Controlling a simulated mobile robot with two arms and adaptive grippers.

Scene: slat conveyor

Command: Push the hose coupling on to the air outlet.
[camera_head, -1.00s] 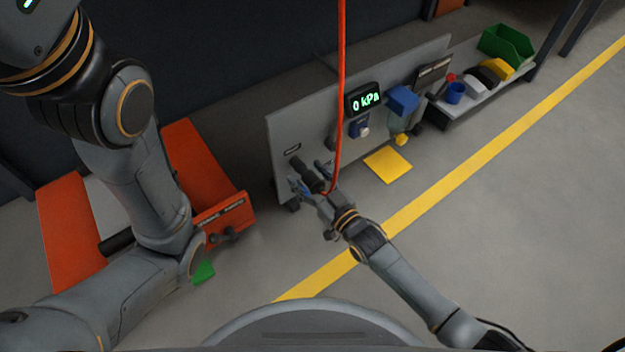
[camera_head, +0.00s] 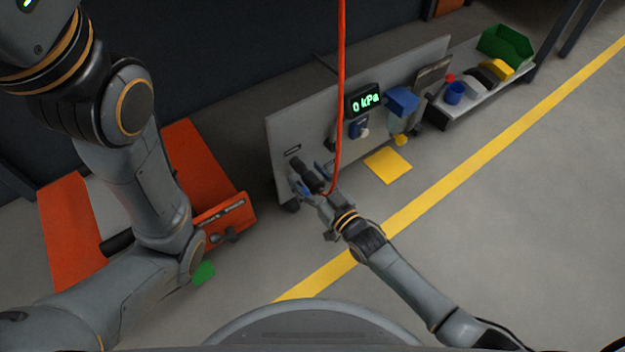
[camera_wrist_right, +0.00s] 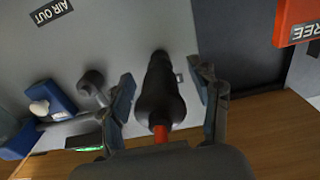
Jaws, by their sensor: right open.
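The black hose coupling (camera_wrist_right: 160,92) sits upright in the middle of the right wrist view, its far end against the grey panel (camera_wrist_right: 105,30). In the head view it is a dark cylinder (camera_head: 304,172) at the panel's left part. The air outlet is hidden behind it; I cannot tell how far on the coupling is. The orange-red hose (camera_head: 341,90) hangs from above and meets the coupling's near end (camera_wrist_right: 160,133). My right gripper (camera_wrist_right: 168,98) is open around the coupling, with a gap on both sides. My left arm shows, but its gripper does not.
The gauge (camera_head: 364,98) reads 0 kPa. An "AIR OUT" label (camera_wrist_right: 50,10) and a blue valve with a white knob (camera_wrist_right: 50,100) are on the panel. An orange cart (camera_head: 190,160) stands left. A shelf with bins (camera_head: 505,45) is at right. The floor at right is free.

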